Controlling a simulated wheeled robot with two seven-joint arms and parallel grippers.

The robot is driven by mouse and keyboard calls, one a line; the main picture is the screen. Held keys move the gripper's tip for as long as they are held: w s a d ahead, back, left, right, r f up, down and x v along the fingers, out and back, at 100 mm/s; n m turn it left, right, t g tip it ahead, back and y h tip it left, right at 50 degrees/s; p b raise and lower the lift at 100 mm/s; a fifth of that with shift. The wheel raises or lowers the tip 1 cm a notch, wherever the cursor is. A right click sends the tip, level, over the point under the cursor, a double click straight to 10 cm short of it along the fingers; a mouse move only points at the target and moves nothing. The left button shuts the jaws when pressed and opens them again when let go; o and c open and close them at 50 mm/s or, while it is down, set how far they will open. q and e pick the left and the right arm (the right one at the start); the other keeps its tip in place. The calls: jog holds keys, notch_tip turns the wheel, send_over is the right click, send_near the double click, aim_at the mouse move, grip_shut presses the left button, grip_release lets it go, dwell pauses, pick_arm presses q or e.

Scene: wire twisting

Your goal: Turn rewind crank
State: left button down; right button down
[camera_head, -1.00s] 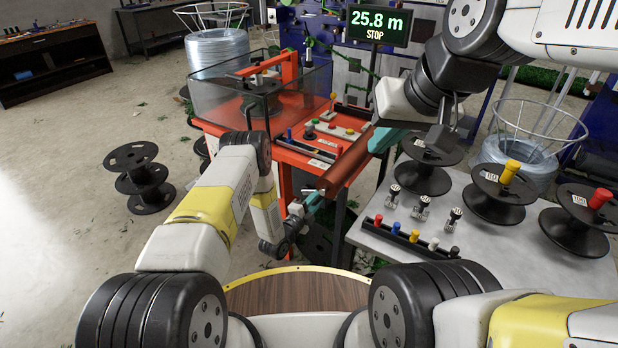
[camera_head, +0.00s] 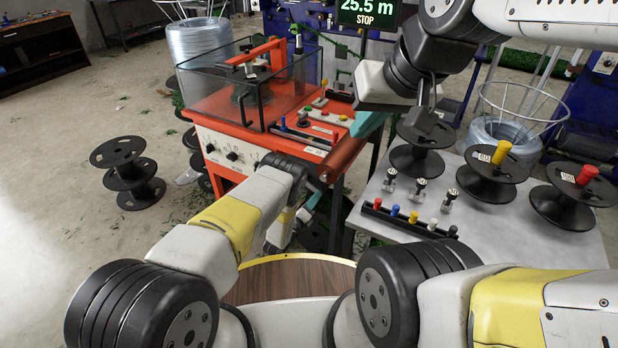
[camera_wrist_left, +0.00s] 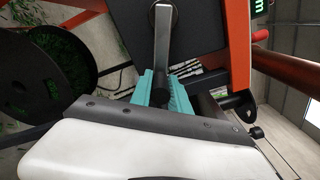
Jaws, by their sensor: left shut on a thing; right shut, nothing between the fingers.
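The rewind crank is a grey metal arm (camera_wrist_left: 163,40) with a dark grip (camera_wrist_left: 161,96) at its lower end in the left wrist view. My left gripper (camera_wrist_left: 164,92) has its teal fingers shut around that grip. In the head view my left gripper (camera_head: 312,203) is beside the orange machine (camera_head: 214,150); the arm and machine hide the crank there. My right gripper (camera_head: 368,123) is shut and empty, near the machine's right end. The display (camera_head: 368,14) reads 25.5 m and STOP.
A grey table (camera_head: 400,252) at right carries black spools, several coloured pegs in a rack (camera_head: 410,217) and small metal fittings. A black spool stack (camera_head: 128,172) stands on the floor at left. Wire coils stand behind. The floor at left is mostly clear.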

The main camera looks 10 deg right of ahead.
pick_arm(q)
jog(key=shift+w+a+f, duration=0.1)
jog(key=shift+a+f, duration=0.1)
jog(key=shift+f, duration=0.2)
dwell(0.3)
jog(key=c, duration=1.3)
grip_release()
jog(key=shift+o, duration=0.2)
jog(key=v, duration=0.7)
jog(key=shift+s+a, duration=0.25)
jog(key=shift+s, duration=0.05)
